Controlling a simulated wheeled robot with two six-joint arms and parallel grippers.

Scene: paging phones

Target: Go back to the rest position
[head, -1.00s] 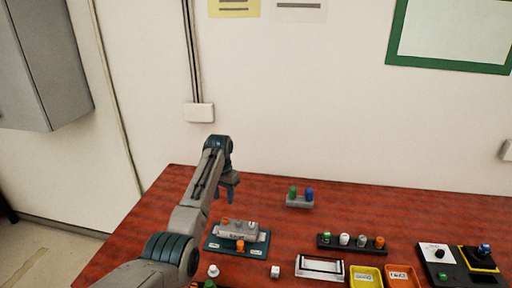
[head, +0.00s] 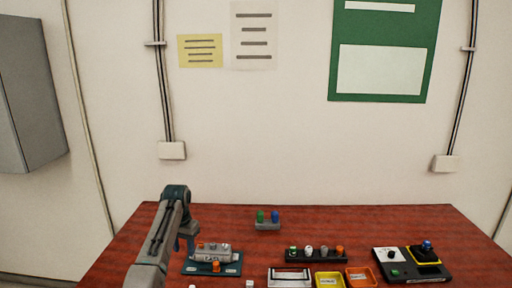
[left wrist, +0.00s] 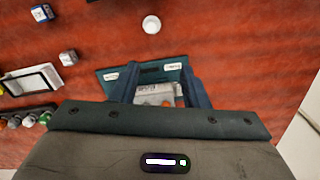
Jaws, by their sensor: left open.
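My left gripper (head: 185,243) hangs over the left part of the red table, beside the left end of the dark teal plate (head: 232,270) in the head view. In the left wrist view its two blue fingers (left wrist: 162,92) are spread, with nothing held between them. Below and between them are the same teal plate (left wrist: 112,76) and the grey device (left wrist: 150,93) on it. The device also shows in the head view (head: 212,255), with orange knobs by it. My right gripper is in neither view.
A small stand with green and blue pegs (head: 268,225) is at the back. A dark rack of several pegs (head: 316,257), a white-framed tray (head: 289,279), yellow (head: 329,281) and orange (head: 361,277) bins, and a black-and-white control panel (head: 392,269) lie to the right. The table's back right is clear.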

